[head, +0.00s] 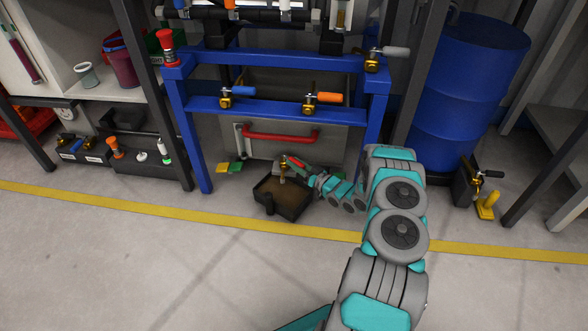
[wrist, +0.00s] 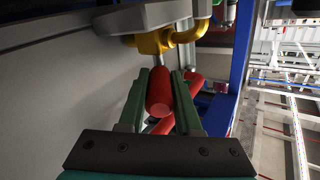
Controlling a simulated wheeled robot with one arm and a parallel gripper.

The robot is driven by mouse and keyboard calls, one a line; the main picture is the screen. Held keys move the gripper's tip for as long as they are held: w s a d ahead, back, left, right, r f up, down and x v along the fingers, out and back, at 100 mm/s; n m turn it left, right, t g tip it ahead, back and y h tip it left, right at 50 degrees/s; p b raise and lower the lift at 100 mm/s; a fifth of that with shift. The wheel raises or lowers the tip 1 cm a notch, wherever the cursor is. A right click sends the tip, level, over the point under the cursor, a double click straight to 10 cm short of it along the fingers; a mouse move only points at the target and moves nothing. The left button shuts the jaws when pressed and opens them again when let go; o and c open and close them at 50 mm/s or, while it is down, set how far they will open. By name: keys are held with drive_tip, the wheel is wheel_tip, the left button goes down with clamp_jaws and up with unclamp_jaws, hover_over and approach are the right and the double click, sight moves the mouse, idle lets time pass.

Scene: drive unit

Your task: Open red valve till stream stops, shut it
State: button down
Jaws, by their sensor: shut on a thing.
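The red valve is low on the front of the grey tank, with a brass body (head: 283,168) and a red lever (head: 296,161). In the wrist view the red lever (wrist: 160,92) lies between the green fingers of my gripper (wrist: 161,100), which is shut on it. The brass body (wrist: 160,40) is just beyond the fingertips. In the head view my gripper (head: 307,169) reaches the lever from the right. A black drain pan (head: 293,208) with brown liquid in it sits on the floor below the valve. I cannot clearly tell whether a stream is falling.
The grey tank (head: 340,136) has a red bar handle (head: 280,136) above the valve. A blue frame (head: 196,150) surrounds it and carries valves with blue and orange levers. A blue barrel (head: 465,80) stands to the right. The floor in front is clear.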

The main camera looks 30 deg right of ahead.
drive_tip(key=shift+y, duration=0.3)
drive_tip(key=c, duration=0.6)
unclamp_jaws()
drive_tip(key=v, duration=0.7)
drive_tip(key=shift+s+d, duration=0.15)
drive_tip(key=shift+s, duration=0.2)
drive_tip(key=shift+r, duration=0.1)
drive_tip(key=shift+c, duration=0.2)
